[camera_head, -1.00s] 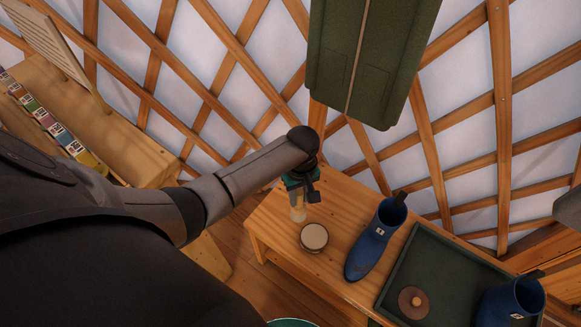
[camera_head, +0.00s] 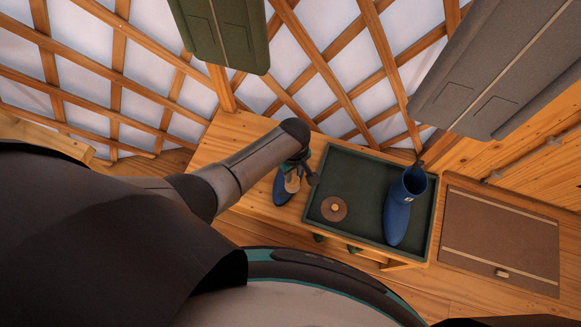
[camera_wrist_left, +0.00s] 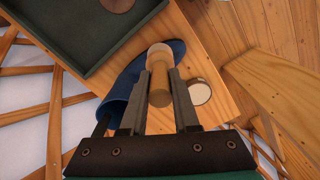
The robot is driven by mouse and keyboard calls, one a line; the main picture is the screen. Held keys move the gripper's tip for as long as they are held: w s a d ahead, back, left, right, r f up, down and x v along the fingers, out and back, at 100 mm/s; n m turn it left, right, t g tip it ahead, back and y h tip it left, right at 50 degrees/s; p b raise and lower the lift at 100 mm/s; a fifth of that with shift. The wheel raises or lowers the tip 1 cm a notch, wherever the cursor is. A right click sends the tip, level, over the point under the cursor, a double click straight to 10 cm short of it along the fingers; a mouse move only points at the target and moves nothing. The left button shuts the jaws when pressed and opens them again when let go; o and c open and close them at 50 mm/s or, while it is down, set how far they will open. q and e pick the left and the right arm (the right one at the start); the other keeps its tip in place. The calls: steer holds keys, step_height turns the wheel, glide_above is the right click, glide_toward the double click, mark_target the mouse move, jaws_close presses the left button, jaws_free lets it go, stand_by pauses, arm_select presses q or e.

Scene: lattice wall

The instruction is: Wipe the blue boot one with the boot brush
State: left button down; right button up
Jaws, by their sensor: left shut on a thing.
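My left gripper (camera_head: 301,172) is shut on the boot brush (camera_head: 292,183), a wooden handle with a pale end. In the left wrist view the boot brush (camera_wrist_left: 158,88) sits between the fingers. It overlaps a blue boot (camera_wrist_left: 122,88) on the wooden bench; I cannot tell whether they touch. In the head view that blue boot (camera_head: 281,190) is partly hidden by my gripper. A second blue boot (camera_head: 398,215) stands upright in the dark green tray (camera_head: 345,165). I cannot tell which is boot one. My right gripper is not in view.
A round brown disc with a knob (camera_head: 333,209) lies in the tray. A round pale-topped tin (camera_wrist_left: 199,92) stands on the bench beside the boot. Green (camera_head: 222,35) and grey (camera_head: 495,70) garments hang above. A brown panel (camera_head: 502,238) lies at the right.

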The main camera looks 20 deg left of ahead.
mark_target(293, 181)
arm_select(q)
steer(key=shift+f+b, duration=1.65)
steer(key=shift+f, duration=0.4)
steer(key=shift+f+b, duration=0.85)
steer(key=shift+f, duration=0.2)
